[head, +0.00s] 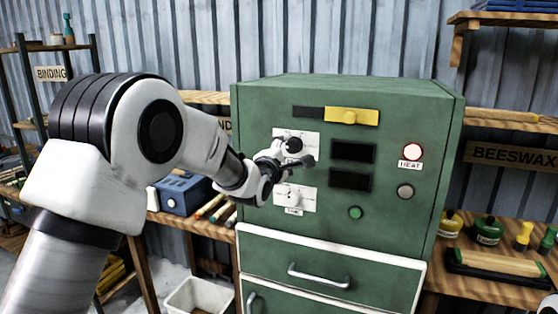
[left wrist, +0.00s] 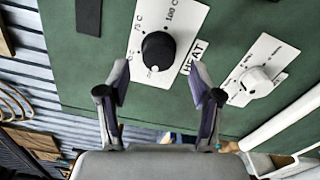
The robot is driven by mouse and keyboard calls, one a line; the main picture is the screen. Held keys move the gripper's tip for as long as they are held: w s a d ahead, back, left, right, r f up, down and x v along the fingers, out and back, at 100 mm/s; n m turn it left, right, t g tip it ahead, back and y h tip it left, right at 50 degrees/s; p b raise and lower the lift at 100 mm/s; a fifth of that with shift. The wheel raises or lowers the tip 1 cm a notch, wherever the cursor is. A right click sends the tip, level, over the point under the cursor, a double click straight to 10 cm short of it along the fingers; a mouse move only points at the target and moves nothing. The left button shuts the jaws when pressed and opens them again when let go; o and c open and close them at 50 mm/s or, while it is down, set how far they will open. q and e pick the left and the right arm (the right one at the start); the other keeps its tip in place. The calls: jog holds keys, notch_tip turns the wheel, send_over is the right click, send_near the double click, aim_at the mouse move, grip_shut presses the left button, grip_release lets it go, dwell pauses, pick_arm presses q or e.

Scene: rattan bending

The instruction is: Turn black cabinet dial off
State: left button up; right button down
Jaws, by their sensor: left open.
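The green cabinet (head: 390,115) has a black dial (head: 293,145) on a white plate at its front left. In the left wrist view the black dial (left wrist: 158,50) sits on a plate marked 75 C, 100 C and HEAT, with a small white mark on its lower edge. My left gripper (head: 302,162) is open and empty, close to the cabinet front and just below the dial. In the left wrist view its fingertips (left wrist: 160,76) are spread to either side of the dial, apart from it. Whether they overlap it in depth is unclear. My right gripper is not in view.
A white dial (head: 291,198) sits below the black one, close to the gripper. Drawers with handles (head: 320,274) lie below.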

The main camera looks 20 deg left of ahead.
pick_arm(q)
jog(key=s, duration=0.8)
jog(key=shift+a, duration=0.15)
jog(key=shift+f, duration=0.1)
